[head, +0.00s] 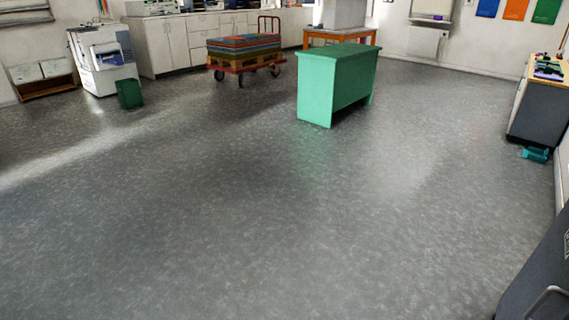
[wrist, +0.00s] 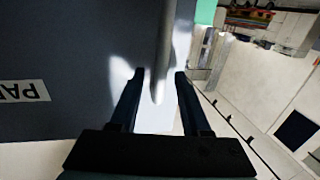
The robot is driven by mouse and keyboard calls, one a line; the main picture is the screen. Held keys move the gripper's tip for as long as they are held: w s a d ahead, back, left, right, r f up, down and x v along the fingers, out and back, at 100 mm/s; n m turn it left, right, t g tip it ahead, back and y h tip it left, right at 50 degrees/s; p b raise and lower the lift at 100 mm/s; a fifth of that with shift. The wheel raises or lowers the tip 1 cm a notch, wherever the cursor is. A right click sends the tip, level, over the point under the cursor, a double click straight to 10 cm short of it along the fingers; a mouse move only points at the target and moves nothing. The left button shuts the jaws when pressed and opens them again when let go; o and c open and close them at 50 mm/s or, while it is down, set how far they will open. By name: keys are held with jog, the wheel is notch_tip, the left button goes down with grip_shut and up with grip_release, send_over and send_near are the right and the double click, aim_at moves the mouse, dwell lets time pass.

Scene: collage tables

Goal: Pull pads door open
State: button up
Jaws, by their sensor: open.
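A pale grey bar handle (wrist: 168,45) comes down from the top. My gripper (wrist: 160,77) is open, with one dark finger on each side of the handle's lower end in the picture. I cannot tell whether either finger touches it. In the head view, a dark cabinet front (head: 535,270) with a curved metal handle (head: 546,294) shows at the bottom right corner. My gripper is outside the head view.
The grey floor (head: 250,220) is wide and clear. A green counter (head: 325,88) stands in the middle back, with a loaded red cart (head: 243,62) to its left. A dark grey cabinet (head: 540,105) stands along the right wall with a small teal object (head: 535,154) on the floor.

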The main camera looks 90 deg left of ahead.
jog(key=v, duration=1.2)
jog(key=shift+p, duration=0.35)
jog(key=shift+s+r, duration=0.1)
